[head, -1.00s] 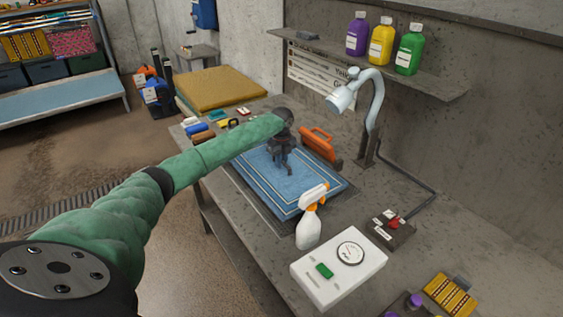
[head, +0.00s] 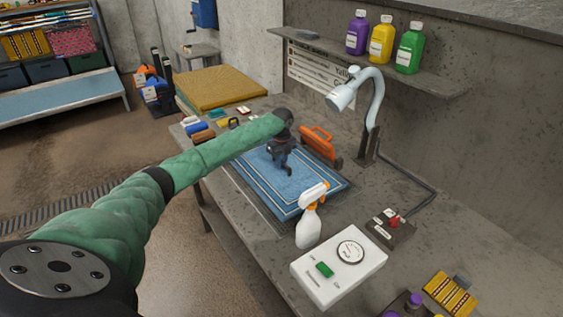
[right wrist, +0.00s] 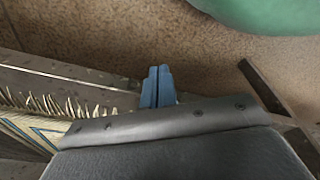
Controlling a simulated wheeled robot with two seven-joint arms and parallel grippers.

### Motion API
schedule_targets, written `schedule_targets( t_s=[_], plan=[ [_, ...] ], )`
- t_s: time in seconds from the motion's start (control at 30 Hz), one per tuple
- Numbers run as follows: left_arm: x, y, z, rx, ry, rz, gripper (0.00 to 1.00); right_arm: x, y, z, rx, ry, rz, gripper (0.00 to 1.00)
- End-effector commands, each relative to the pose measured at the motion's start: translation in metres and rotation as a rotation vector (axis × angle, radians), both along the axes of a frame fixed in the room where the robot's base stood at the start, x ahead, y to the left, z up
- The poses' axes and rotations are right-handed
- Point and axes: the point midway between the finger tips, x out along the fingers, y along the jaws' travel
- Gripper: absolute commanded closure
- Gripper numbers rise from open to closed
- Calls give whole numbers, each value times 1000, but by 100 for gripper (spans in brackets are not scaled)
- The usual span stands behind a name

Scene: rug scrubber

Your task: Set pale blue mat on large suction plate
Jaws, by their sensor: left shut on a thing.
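The pale blue mat (head: 310,192), with white border lines, lies flat over the dark large suction plate (head: 274,217) on the grey bench; only the plate's rim shows. My left gripper (head: 286,172) points down at the middle of the mat, shut on it; its fingertips are too small to show the pinched part. My right gripper (right wrist: 157,87) shows only in the right wrist view, its two blue fingers together with nothing seen between them, over the brown floor by a bench edge.
A white-orange spray bottle (head: 308,225) stands at the mat's near right corner. An orange-handled tool (head: 319,143) stands behind the mat. A white dial box (head: 338,268), a red-button box (head: 390,229) and a bent lamp (head: 376,100) are to the right. In the right wrist view, a fringed rug (right wrist: 38,125) is at left.

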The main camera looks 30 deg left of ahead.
Motion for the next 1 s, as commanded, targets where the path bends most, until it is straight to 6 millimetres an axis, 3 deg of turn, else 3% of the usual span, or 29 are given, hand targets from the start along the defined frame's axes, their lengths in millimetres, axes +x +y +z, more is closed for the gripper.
schedule_targets(
  t_s=[0.3,0.33,0.47,0.87,1.0],
  plan=[
    [0,0,-3,0,-1,0,100,0,0,-1,0,-1,0,100],
    [0,0,-3,0,-1,0,84,0,0,-1,0,0,0,100],
    [0,0,-3,0,-1,0,60,0,-2,-1,-1,0,1,100],
    [0,0,-4,0,0,0,60,0,-4,0,-5,6,1,100],
    [1,0,7,0,-3,0,60,6,10,14,8,10,-4,100]
  ],
)
